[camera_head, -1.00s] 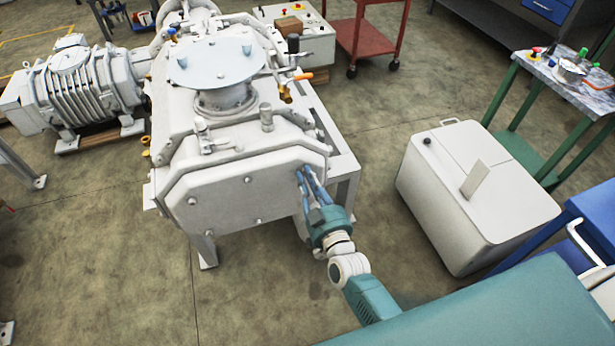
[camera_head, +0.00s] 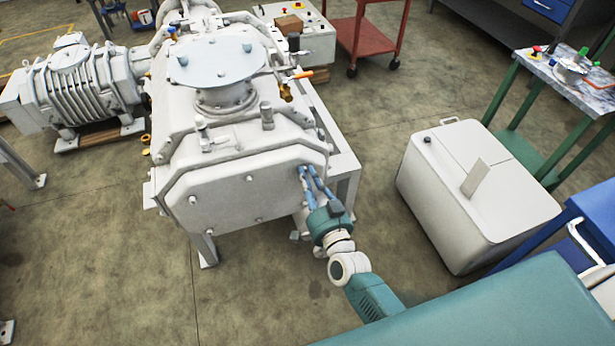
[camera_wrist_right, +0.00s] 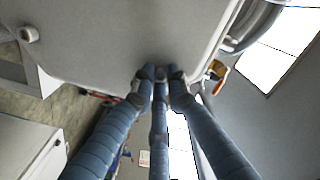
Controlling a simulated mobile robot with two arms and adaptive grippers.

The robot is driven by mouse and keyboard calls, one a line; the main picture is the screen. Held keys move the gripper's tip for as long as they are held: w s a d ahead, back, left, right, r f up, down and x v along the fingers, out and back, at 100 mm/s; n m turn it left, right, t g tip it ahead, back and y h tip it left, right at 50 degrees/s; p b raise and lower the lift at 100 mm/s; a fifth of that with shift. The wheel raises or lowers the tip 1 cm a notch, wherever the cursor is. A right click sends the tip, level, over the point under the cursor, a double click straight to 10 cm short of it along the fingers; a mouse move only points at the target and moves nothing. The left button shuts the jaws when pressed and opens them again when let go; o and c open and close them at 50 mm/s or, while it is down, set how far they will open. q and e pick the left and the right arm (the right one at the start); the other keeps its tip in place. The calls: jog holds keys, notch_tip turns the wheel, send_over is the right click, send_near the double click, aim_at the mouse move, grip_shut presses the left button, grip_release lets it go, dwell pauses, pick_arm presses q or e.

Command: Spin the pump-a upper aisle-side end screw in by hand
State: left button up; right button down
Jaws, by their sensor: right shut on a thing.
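The pump (camera_head: 240,185) is a grey-white machine with an octagonal end plate facing me. Several screw heads show on the plate, such as one at its upper middle (camera_head: 249,178) and one at its left (camera_head: 193,199). My right gripper (camera_head: 306,172) has its blue fingers against the plate's upper right corner. In the right wrist view its three fingers (camera_wrist_right: 162,74) close together at the edge of the plate (camera_wrist_right: 120,40). They are shut on the end screw, which the fingertips hide. My left gripper is not in view.
A white cabinet (camera_head: 470,200) stands on the floor to the right. A green-legged bench (camera_head: 575,80) and a red cart (camera_head: 368,35) are behind. A ribbed motor (camera_head: 85,85) sits at the left. The floor before the pump is clear.

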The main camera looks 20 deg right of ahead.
jog(key=shift+d+r+m, duration=0.1)
jog(key=shift+r+m, duration=0.05)
jog(key=shift+m, duration=0.15)
jog(key=c, duration=1.7)
grip_release()
jog(key=shift+s, duration=0.1)
jog(key=shift+s, duration=0.1)
jog(key=shift+s, duration=0.3)
jog(key=s, duration=1.1)
jog(key=shift+s+d, duration=0.15)
jog(key=shift+d, duration=0.1)
